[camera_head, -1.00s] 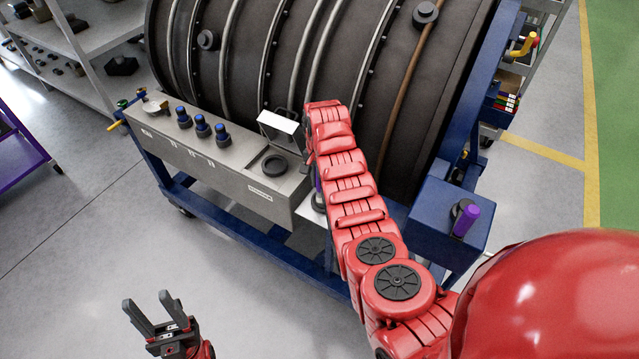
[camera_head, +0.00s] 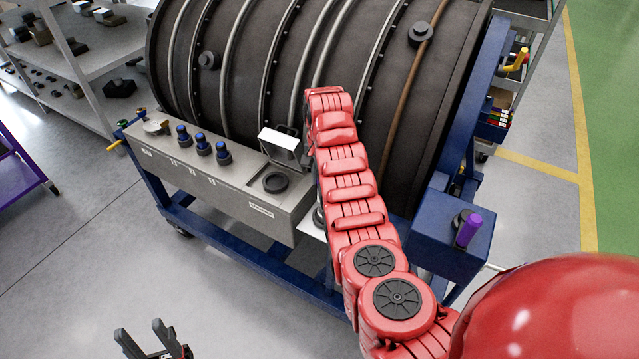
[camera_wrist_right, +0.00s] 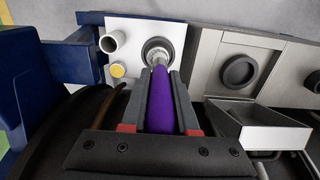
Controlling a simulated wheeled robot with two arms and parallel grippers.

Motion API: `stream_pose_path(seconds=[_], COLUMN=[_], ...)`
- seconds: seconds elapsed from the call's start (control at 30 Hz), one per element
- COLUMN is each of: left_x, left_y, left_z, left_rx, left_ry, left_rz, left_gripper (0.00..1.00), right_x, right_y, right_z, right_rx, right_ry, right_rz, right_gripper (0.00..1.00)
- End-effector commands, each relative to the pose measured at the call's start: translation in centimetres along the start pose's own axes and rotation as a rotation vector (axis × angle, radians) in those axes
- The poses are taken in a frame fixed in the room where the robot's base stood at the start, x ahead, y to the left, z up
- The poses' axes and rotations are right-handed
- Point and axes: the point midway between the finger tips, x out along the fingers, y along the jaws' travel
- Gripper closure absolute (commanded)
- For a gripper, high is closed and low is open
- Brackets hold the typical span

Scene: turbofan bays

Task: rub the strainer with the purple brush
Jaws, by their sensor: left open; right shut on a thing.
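My right gripper (camera_wrist_right: 160,107) is shut on the purple handle of the brush (camera_wrist_right: 160,100). The brush's far end points at a round metal fitting (camera_wrist_right: 150,46) on a white plate, probably the strainer; whether they touch is unclear. In the head view my right arm hides the brush and most of that plate (camera_head: 312,230). A dark round ring (camera_head: 275,182) sits in the grey panel beside it, also seen in the right wrist view (camera_wrist_right: 239,71). My left gripper (camera_head: 141,332) is open and empty, low in the head view, away from the panel.
A large dark ribbed engine casing (camera_head: 270,70) stands behind the grey panel (camera_head: 220,185). A raised lid (camera_head: 279,142) is beside the ring. Floor at front left is clear.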

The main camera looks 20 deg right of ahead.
Motion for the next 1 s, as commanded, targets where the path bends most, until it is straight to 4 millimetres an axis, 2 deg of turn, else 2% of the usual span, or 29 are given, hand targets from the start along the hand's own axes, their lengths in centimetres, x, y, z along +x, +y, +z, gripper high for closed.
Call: stream_pose_path(seconds=[0.47,0.63,0.8,1.0], left_x=[-0.1,-0.6,-1.4,-1.8], left_y=[0.0,0.0,0.1,0.1], left_z=[0.0,0.1,0.2,0.3], left_rx=[0.0,0.0,0.0,0.0], left_ry=[0.0,0.0,0.0,0.0], left_rz=[0.0,0.0,0.0,0.0], left_gripper=[0.5,0.5,0.5,0.5], right_x=[0.0,-0.6,-2.0,-3.5], right_y=[-0.1,-1.6,-3.8,-5.2], right_z=[0.1,0.7,1.7,2.6], right_rx=[-0.005,-0.073,-0.194,-0.298], right_ry=[0.0,-0.001,-0.001,0.002], right_rz=[0.0,-0.001,0.001,0.001], right_gripper=[1.0,1.0,1.0,1.0])
